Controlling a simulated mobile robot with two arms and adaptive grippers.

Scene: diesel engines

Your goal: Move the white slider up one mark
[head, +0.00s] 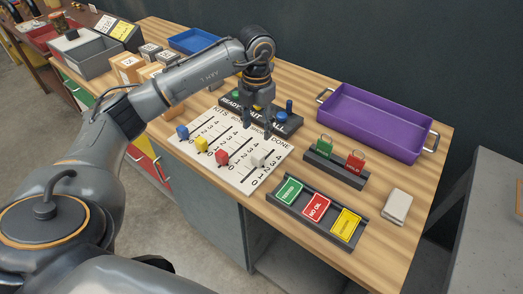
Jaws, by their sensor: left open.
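The white slider (259,159) sits on the rightmost track of a white board (216,171) with numbered marks, beside the higher numbers; I cannot tell its exact mark. A red slider (222,157), a yellow slider (201,145) and a blue slider (182,132) sit on the other tracks to its left. My left gripper (257,122) points down above the far edge of the board, beyond the white slider and apart from it. It is open with nothing visible between its fingers. It hides part of the board's header. My right gripper is not in view.
A dark panel with buttons and a blue knob (289,108) stands just behind the board. A rack with green, red and yellow cards (316,207) and a small stand with green and red tags (335,163) lie to the right. A purple tray (375,122) is behind.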

